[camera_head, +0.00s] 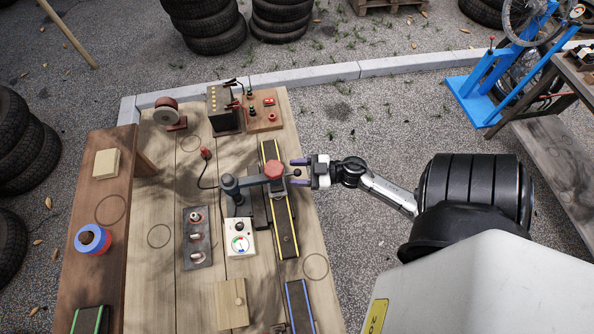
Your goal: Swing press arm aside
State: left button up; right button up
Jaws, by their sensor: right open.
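The press arm (253,181) is a grey bar that reaches right from a pivot post at its left end. A round red head (275,170) sits at its right end, over a black and yellow strip (284,232). My right gripper (299,172) comes in from the right, with two purple-tipped fingers apart on the right side of the red head. The end of the press arm appears to lie between or just short of the fingertips; I cannot tell if they touch. My left gripper is out of view.
A gauge box (240,243) and a switch plate (197,240) stand near the arm on the wooden table (160,280). A dark box (223,112) and a red-button board (262,112) stand behind. A blue-edged strip (299,305) lies in front. Open pavement lies right of the table.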

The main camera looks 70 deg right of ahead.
jog(key=shift+c, duration=0.3)
grip_shut()
dwell(0.3)
